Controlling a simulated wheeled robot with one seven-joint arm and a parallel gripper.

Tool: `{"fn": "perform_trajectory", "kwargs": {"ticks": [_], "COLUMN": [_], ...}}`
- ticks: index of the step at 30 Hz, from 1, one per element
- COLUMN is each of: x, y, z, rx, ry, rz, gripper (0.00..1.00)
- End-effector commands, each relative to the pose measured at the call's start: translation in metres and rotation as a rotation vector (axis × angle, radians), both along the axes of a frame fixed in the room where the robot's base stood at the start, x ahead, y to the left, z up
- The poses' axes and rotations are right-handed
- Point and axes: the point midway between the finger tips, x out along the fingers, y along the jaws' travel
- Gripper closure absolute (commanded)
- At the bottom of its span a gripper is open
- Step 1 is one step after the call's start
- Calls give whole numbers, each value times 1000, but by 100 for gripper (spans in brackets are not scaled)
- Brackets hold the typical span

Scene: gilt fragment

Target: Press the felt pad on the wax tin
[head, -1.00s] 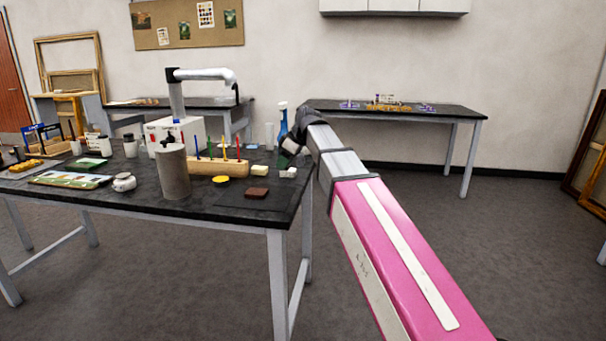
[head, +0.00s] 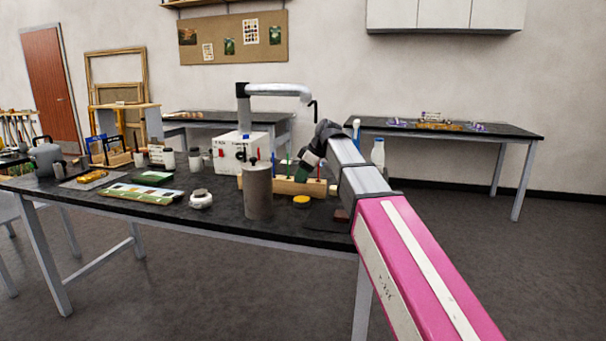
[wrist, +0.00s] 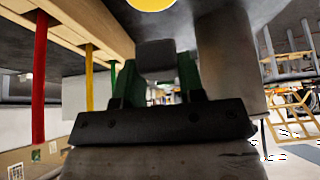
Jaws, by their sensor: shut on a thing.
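The wax tin, a round yellow disc (head: 302,201), sits on the dark table in front of the wooden pen block. Its yellow top also shows at the upper edge of the wrist view (wrist: 151,4). My gripper (head: 307,171) hangs just above and slightly behind the tin in the head view. In the wrist view its green fingers (wrist: 154,72) are shut on a small grey block, which looks like the felt pad (wrist: 154,56). The pad appears apart from the tin. The pad is too small to make out in the head view.
A grey cylinder (head: 258,192) stands close left of the tin. The wooden block (head: 285,186) with coloured upright sticks is just behind. A brown block (head: 341,215) lies to the right, partly hidden by my arm. A white jar (head: 201,199) stands further left.

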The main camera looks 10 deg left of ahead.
Motion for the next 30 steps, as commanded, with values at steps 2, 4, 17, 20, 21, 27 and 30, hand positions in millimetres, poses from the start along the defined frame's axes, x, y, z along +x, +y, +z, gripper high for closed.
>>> {"fn": "perform_trajectory", "kwargs": {"ticks": [2,4,17,20,21,27,30], "x": [0,-1,-1,0,0,0,0], "y": [0,0,0,0,0,0,0], "z": [-5,-10,-49,-54,-55,-55,-55], "rx": [0,-1,0,0,0,0,0], "ry": [1,1,1,0,0,0,0], "rz": [0,0,0,0,0,0,0], "gripper": [83,83,83,83,83,83,83]}}
